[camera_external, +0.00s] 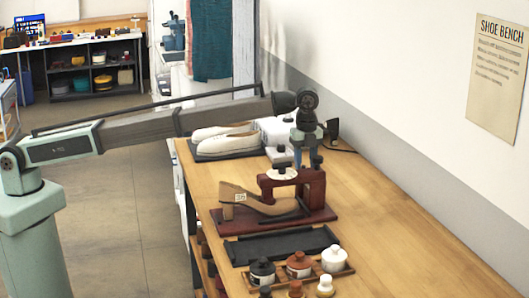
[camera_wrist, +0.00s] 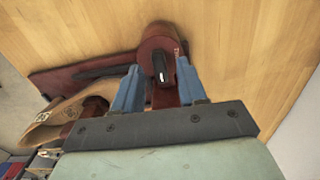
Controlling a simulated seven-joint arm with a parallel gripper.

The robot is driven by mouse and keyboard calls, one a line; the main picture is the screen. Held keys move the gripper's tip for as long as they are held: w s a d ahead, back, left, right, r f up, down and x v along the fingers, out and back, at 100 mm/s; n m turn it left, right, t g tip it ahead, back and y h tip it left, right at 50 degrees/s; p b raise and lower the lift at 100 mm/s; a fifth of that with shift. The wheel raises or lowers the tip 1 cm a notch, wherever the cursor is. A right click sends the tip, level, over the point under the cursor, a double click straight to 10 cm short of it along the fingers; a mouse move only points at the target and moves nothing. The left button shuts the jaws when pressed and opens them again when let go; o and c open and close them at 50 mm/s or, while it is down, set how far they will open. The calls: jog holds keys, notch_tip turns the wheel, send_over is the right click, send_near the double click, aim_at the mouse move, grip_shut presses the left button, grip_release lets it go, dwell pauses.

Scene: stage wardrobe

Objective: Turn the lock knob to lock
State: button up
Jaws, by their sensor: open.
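The lock knob (camera_wrist: 162,72) is a dark bar with a white mark, set on a rounded dark-red housing in the wrist view. My gripper (camera_wrist: 158,65) is open, its two blue fingers on either side of the knob, with gaps showing. I cannot tell how deep the fingertips reach. In the external view my gripper (camera_external: 307,163) points down over the right end of the dark-red shoe stretcher (camera_external: 313,188); the lock knob cannot be made out clearly there. A tan heeled shoe (camera_external: 262,203) marked 36 sits on the stretcher, left of my gripper.
A white dial (camera_external: 282,174) with a dark knob stands on the stretcher beside my gripper. White shoes (camera_external: 222,138) lie behind. A black tray (camera_external: 268,247) and several lidded jars (camera_external: 299,264) stand in front. The bench (camera_external: 385,225) is clear to the right, toward the wall.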

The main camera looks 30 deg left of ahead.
notch_tip(320, 180, up, 13)
dwell(0.4)
dwell(0.5)
